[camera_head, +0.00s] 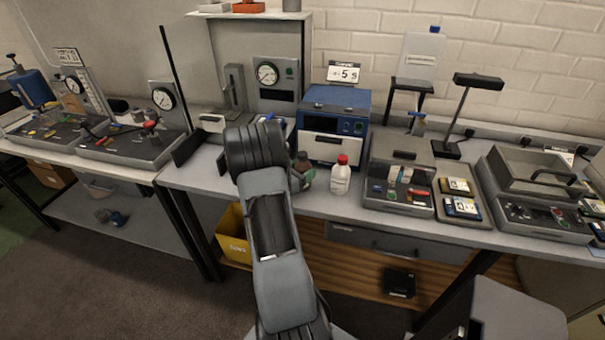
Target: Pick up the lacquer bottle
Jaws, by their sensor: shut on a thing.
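A small bottle with a dark brown top, likely the lacquer bottle (302,158), shows just right of my arm's end, in front of the blue oven-like box. My gripper (301,178) is mostly hidden behind my arm and appears shut on this bottle. The bottle's lower part is hidden, so I cannot tell whether it touches the bench. A white bottle with a red cap (340,177) stands upright to the right, apart from my gripper, near the bench's front edge.
The blue box (333,125) stands close behind. A grey tray of small parts (400,187) lies right of the white bottle. A yellow bin (233,236) sits below the bench. The bench's front strip (190,178) is clear at left.

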